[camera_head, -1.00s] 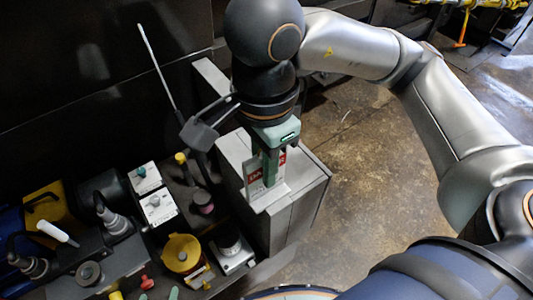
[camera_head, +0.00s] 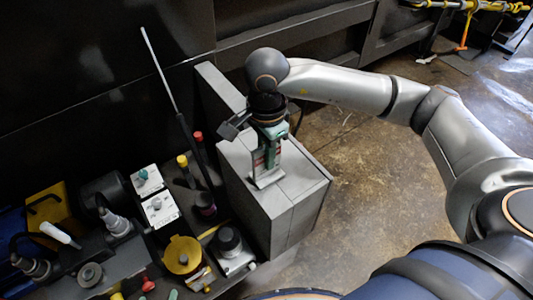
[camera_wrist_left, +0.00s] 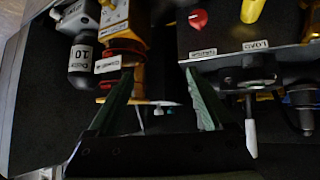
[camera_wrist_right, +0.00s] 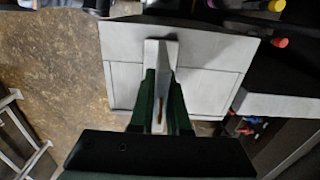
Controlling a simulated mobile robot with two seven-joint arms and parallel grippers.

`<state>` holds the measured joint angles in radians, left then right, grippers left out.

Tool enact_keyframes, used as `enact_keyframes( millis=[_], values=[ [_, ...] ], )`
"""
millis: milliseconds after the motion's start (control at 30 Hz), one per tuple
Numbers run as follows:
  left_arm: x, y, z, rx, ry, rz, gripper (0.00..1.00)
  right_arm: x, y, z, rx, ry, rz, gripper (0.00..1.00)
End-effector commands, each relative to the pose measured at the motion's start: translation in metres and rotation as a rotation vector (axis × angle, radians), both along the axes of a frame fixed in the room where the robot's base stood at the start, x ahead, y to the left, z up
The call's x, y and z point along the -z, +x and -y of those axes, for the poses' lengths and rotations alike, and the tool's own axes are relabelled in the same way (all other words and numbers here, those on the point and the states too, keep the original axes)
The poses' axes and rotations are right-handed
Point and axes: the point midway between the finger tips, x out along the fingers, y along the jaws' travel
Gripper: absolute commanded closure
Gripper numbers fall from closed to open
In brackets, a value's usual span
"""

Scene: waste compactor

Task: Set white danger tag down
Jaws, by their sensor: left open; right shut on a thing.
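The white danger tag (camera_head: 267,174) stands upright at the top of a grey box (camera_head: 293,199), with red print on its face in the head view. My right gripper (camera_head: 266,156) is shut on it from above. In the right wrist view the tag (camera_wrist_right: 155,58) is a thin white plate between the green fingers of my right gripper (camera_wrist_right: 160,95). Whether its lower edge touches the box top is hard to tell. My left gripper (camera_wrist_left: 163,88) is open and empty in the left wrist view, over the tools; it is not in the head view.
Left of the box is a cluttered bench with a yellow round part (camera_head: 182,255), white switch boxes (camera_head: 160,209) and a black knob (camera_head: 228,239). A thin upright rod (camera_head: 160,70) stands behind it. The brown floor (camera_head: 350,150) right of the box is open.

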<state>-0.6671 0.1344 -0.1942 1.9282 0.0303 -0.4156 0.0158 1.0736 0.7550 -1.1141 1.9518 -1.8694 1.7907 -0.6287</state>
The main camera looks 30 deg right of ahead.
Motion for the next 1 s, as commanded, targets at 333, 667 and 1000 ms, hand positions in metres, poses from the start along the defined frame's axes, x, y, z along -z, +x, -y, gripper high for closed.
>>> enact_keyframes(
  millis=[333, 667, 1000],
  values=[
    [0.005, -0.003, -0.001, -0.003, 0.003, -0.006, 0.15, 0.005, 0.0, 0.0, 0.0, 0.0, 0.002, 1.0],
    [0.005, -0.003, 0.002, 0.004, -0.003, -0.008, 0.15, 0.006, 0.0, 0.0, 0.0, 0.0, 0.001, 0.57],
    [-0.002, -0.001, 0.004, 0.005, -0.005, -0.001, 0.15, 0.002, 0.0, 0.0, 0.0, 0.0, 0.001, 0.56]
  ],
)
